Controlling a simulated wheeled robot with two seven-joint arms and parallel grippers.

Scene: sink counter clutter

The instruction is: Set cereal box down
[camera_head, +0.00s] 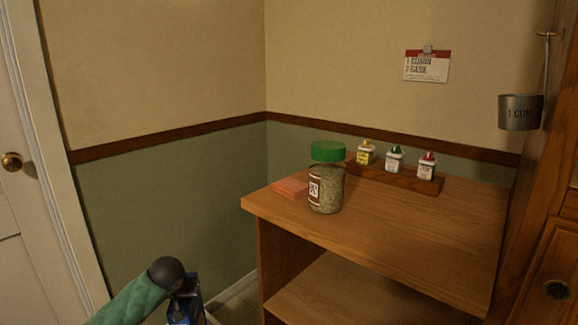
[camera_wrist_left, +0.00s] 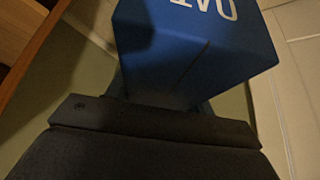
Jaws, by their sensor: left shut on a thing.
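My left gripper (camera_head: 187,288) is at the bottom left of the head view, left of and lower than the wooden shelf top. It is shut on the cereal box, a blue box (camera_wrist_left: 195,45) with white letters that show upside down in the left wrist view. Only a small dark blue part of the box (camera_head: 183,312) shows in the head view, cut off by the bottom edge. The box is held over the floor, apart from the shelf. The fingertips are mostly hidden by the box and the wrist. My right gripper is in neither view.
The wooden shelf top (camera_head: 420,238) holds a green-lidded jar (camera_head: 326,190), an orange flat item (camera_head: 291,187) and a small rack (camera_head: 395,181) with three little bottles. Its front right area is clear. A lower shelf (camera_head: 350,295) looks empty where visible. A metal cup (camera_head: 519,113) hangs at right.

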